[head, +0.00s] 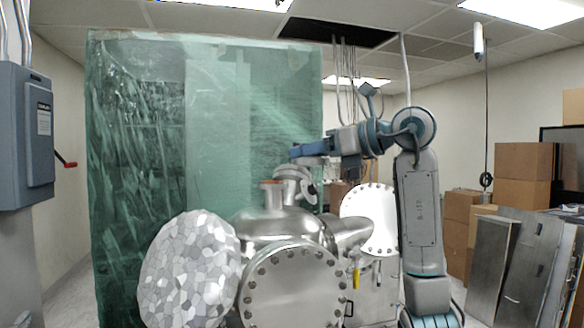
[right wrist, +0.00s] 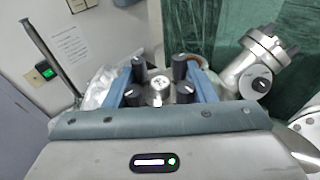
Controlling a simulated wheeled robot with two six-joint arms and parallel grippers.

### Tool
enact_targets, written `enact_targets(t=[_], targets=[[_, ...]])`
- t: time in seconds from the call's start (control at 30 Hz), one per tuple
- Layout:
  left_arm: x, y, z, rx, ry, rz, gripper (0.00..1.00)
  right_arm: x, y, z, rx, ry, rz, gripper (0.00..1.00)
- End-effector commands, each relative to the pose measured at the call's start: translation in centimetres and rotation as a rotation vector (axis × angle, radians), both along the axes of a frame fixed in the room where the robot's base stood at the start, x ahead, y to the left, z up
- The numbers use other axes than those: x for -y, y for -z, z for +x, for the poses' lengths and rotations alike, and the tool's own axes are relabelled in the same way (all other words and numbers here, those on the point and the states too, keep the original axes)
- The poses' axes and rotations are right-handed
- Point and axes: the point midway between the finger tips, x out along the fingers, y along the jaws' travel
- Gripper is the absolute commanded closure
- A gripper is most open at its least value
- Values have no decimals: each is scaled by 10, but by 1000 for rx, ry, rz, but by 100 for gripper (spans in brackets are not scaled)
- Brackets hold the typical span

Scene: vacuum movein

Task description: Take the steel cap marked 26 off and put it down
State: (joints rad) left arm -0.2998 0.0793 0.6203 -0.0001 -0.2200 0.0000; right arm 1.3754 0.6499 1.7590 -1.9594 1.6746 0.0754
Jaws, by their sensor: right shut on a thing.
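My right gripper (head: 300,153) is above the steel vessel (head: 285,222), beside and above an angled steel valve (head: 292,177). In the right wrist view its blue fingers with dark round pads (right wrist: 160,82) are shut on a small bright steel piece (right wrist: 158,90), which I take to be the cap. No number 26 can be read on it. The short upright port (head: 272,196) on the vessel shows an orange-brown rim at its top, with no steel cover visible over it. The held piece cannot be made out in the head view. My left gripper is not in view.
A large bolted flange (head: 293,288) and a foil-like faceted disc (head: 190,270) stand in front. A green translucent curtain (head: 140,160) hangs behind. A grey switch box (head: 25,135) is at left. Boxes (head: 522,175) and metal panels (head: 497,262) are at right.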

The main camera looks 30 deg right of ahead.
Motion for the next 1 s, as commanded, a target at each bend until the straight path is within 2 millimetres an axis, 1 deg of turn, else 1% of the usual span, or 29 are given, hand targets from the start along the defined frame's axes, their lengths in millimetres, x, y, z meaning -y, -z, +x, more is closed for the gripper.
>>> enact_targets(t=[0.03,0.1,0.3,1.0], targets=[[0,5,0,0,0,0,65,2,0,-8,5,2,-1,75],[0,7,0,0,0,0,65,2,-1,-17,5,2,0,75],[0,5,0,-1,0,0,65,4,-7,-27,2,2,1,75],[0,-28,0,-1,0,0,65,3,-35,-28,2,0,0,75]])
